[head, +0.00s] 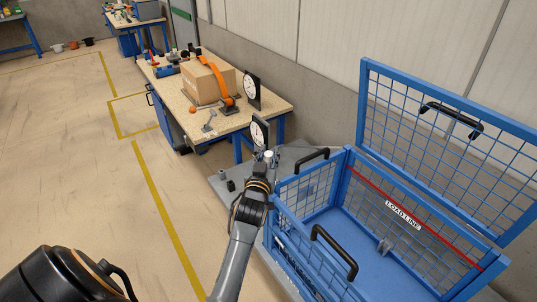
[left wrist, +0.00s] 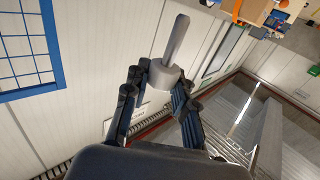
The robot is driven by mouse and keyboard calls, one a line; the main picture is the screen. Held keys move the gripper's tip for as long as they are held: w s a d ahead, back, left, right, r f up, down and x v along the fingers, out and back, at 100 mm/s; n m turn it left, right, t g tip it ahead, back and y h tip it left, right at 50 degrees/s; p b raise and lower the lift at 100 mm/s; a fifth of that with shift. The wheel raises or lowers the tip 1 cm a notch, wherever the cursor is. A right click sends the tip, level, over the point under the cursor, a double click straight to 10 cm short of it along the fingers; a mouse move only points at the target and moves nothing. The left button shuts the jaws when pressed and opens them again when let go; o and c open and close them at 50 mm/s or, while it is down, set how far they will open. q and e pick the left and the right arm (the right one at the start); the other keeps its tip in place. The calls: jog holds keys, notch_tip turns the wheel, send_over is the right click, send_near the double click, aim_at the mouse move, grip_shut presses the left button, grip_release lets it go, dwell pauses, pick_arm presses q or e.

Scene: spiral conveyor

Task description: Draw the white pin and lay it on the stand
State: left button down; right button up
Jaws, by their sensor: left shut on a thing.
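My left gripper (head: 264,165) is shut on the white pin (head: 269,155), just left of the blue cage in the head view. In the left wrist view the left gripper (left wrist: 160,82) grips the pin's wide round collar (left wrist: 164,74). The pin's thinner grey-white shaft (left wrist: 176,40) sticks out past the fingertips, tilted, with nothing touching its end. A low grey surface (head: 291,154), perhaps the stand, lies behind and beside the gripper; the arm hides part of it. My right gripper does not show.
A blue mesh cage (head: 349,170) with black handles and a raised mesh lid (head: 455,122) stands at right. A wooden-topped workbench (head: 257,117) behind holds a cardboard box (head: 208,80) and tools. Small dark pieces (head: 230,185) sit left of my gripper.

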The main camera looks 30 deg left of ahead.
aim_at(268, 154)
pick_arm(q)
jog(key=shift+r, duration=0.2)
notch_tip(268, 154, up, 4)
jog(key=p, duration=0.4)
jog(key=shift+f, duration=0.1)
jog(key=shift+f, duration=0.15)
dwell(0.4)
